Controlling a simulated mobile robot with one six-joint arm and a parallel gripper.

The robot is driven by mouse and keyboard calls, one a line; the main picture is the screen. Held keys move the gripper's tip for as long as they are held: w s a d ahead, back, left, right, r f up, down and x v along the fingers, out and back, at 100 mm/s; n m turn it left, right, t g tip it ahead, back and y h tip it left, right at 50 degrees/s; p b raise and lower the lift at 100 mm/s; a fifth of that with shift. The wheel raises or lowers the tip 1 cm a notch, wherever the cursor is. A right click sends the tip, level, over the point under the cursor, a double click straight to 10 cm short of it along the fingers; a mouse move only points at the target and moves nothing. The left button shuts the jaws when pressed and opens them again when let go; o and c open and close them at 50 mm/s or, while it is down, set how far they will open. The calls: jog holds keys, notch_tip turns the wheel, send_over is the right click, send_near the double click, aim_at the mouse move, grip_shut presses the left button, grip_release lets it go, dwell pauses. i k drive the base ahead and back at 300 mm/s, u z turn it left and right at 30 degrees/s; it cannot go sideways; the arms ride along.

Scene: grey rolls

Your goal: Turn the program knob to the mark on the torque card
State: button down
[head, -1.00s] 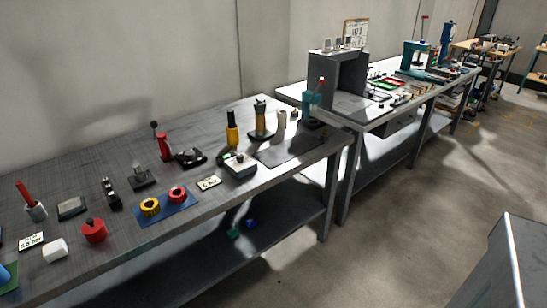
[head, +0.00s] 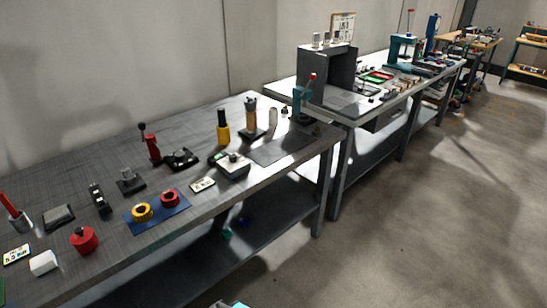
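The near bench (head: 95,165) also holds a blue mat (head: 183,207) with yellow and red rings, a red knobbed weight (head: 84,240), a white block (head: 43,263) and another card (head: 17,255). A dark mat (head: 283,148) lies right of the box. Floor (head: 400,240) in front is clear.

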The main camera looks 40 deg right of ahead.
aim_at(232, 157)
jog(key=z, duration=0.8)
jog(key=k, duration=1.05)
jog(key=i, duration=0.95)
jog(key=z, duration=0.05)
